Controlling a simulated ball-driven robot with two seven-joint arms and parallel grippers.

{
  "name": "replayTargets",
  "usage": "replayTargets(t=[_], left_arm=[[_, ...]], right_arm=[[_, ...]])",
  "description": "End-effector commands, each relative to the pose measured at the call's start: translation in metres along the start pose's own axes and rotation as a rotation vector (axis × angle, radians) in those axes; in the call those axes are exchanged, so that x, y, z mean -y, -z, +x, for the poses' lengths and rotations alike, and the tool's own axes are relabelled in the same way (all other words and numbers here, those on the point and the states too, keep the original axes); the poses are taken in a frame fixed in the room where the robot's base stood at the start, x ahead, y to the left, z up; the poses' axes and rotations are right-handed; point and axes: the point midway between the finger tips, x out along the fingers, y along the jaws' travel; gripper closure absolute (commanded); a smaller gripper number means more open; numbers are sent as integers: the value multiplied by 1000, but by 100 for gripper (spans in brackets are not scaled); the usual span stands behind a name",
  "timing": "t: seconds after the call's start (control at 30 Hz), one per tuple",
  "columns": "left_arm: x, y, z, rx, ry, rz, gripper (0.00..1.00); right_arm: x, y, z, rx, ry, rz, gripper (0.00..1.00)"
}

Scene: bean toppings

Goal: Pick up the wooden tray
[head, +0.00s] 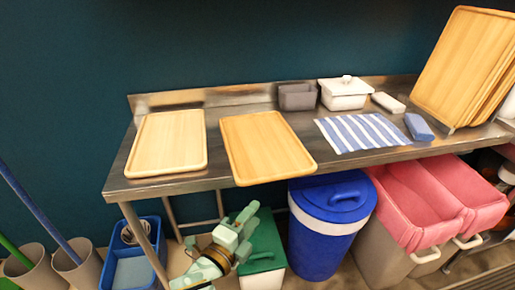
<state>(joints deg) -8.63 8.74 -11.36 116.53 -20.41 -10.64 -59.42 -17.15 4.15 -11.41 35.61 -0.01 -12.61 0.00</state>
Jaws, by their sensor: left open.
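Two wooden trays lie flat on the metal counter: a paler one (167,142) at the left end and a more orange one (265,146) to its right. The right one's front corner reaches over the counter's front edge. More wooden trays (463,66) lean upright in a stack at the far right. My left gripper (243,220) is open and empty, below the counter edge and in front of it, apart from the trays. My right gripper is not in view.
The metal counter (222,179) also holds a striped cloth (362,132), a grey container (297,97) and a white lidded dish (344,93). Below stand a blue lidded bin (327,228), pink-lined bins (413,205), a green-lidded bin (263,250) and a blue crate (133,268).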

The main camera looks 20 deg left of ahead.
Motion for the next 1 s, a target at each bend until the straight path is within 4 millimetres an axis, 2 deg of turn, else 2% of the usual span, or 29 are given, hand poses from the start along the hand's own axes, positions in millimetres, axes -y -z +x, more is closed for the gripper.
replayTargets(t=[0.2, 0.4, 0.63, 0.83, 1.0], left_arm=[[-1, 0, 53, -2, 4, 3, 56], [-1, 0, 92, -3, 3, 2, 56], [-1, -1, 112, -3, 4, 4, 56], [-2, -4, 145, -4, 3, 3, 56], [1, -4, 155, -4, 3, 3, 56]], right_arm=[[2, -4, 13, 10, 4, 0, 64], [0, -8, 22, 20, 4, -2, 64], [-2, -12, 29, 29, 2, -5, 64], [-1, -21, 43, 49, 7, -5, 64], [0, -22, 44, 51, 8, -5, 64]])
